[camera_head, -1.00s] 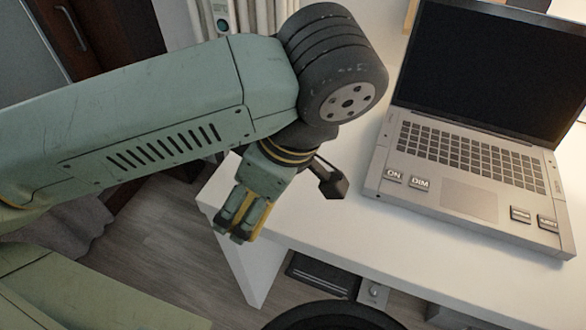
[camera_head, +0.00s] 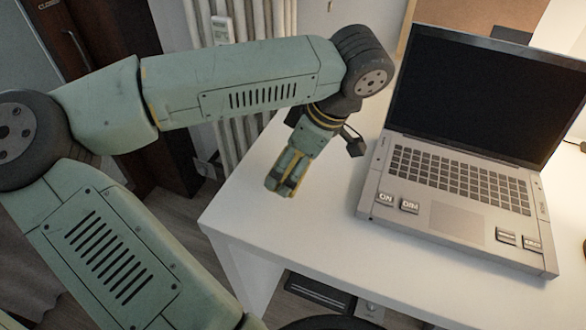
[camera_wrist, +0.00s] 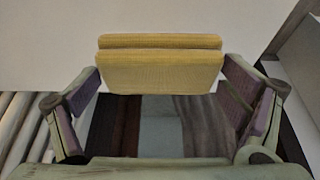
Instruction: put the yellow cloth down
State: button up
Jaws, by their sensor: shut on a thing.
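The yellow cloth (camera_wrist: 160,70) is a folded, ribbed bundle between the two fingers of my gripper (camera_head: 280,186) in the wrist view. My gripper is shut on it. In the head view my gripper points down over the left part of the white desk (camera_head: 330,232), near its left edge, to the left of the laptop. The cloth is mostly hidden by the fingers there. I cannot tell how high it is above the desk top.
An open grey laptop (camera_head: 455,180) takes up the right part of the desk. The white desk top in front of and below my gripper is bare. A white radiator (camera_head: 235,100) and a dark brown cabinet (camera_head: 120,110) stand behind on the left.

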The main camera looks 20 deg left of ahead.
jog(key=shift+w+f+p, duration=0.15)
jog(key=shift+f, duration=0.75)
jog(key=shift+w+f+p, duration=0.1)
jog(key=shift+f+p, duration=0.05)
jog(key=shift+f, duration=0.75)
jog(key=shift+f, duration=0.15)
jog(key=o, duration=0.7)
jog(key=shift+o, duration=0.2)
jog(key=shift+d+r, duration=0.15)
jog(key=shift+r, duration=0.25)
jog(key=v, duration=1.1)
jog(key=shift+r, duration=0.3)
